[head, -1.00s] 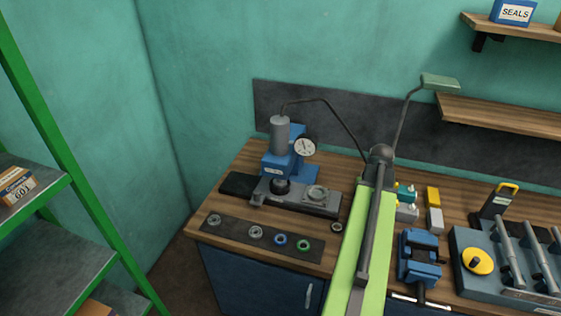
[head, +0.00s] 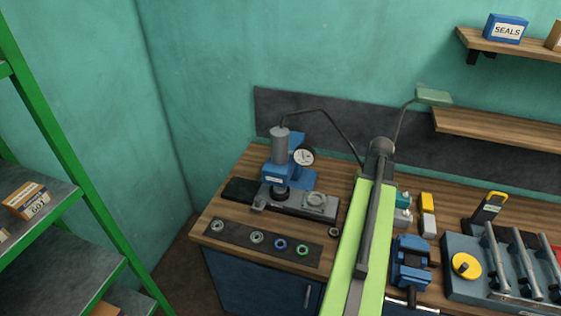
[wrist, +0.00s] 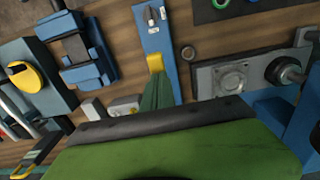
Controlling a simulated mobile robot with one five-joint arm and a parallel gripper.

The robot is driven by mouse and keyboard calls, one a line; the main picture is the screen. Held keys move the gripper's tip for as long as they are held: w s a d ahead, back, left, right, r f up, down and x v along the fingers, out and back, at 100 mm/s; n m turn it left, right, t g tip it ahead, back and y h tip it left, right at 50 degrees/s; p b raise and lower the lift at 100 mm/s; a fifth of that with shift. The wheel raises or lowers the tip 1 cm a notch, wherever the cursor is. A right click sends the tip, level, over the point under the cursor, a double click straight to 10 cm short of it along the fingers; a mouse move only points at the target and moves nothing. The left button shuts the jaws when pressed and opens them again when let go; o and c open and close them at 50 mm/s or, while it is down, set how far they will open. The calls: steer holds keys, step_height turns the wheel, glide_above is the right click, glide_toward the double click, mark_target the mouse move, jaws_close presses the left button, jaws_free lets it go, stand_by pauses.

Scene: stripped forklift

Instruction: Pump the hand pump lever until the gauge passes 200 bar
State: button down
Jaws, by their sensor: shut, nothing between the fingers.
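The pressure gauge (head: 304,157) has a white round face beside the blue press (head: 288,173); its needle is too small to read. A dark hose runs from the grey cylinder (head: 279,143) to behind my arm. In the wrist view, a long blue body with a silver fitting, likely the hand pump (wrist: 152,35), lies on the bench. My gripper (wrist: 155,63) appears over it as a dark green taper with a yellow tip, shut and empty. Whether it touches the pump is unclear. I cannot make out the lever. In the head view my arm hides pump and gripper.
A blue vise (head: 411,262) stands right of my arm, with small blocks behind it. A blue-grey tool tray (head: 455,285) is farther right. A dark mat (head: 262,242) with several rings lies in front of the press. A green lamp (head: 433,96) overhangs the back.

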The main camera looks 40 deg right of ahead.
steer(key=shift+f, duration=0.1)
step_height(320, 180, down, 7)
steer(key=b, duration=0.8)
step_height(320, 180, up, 14)
steer(key=p, duration=1.5)
steer(key=shift+d, duration=0.1)
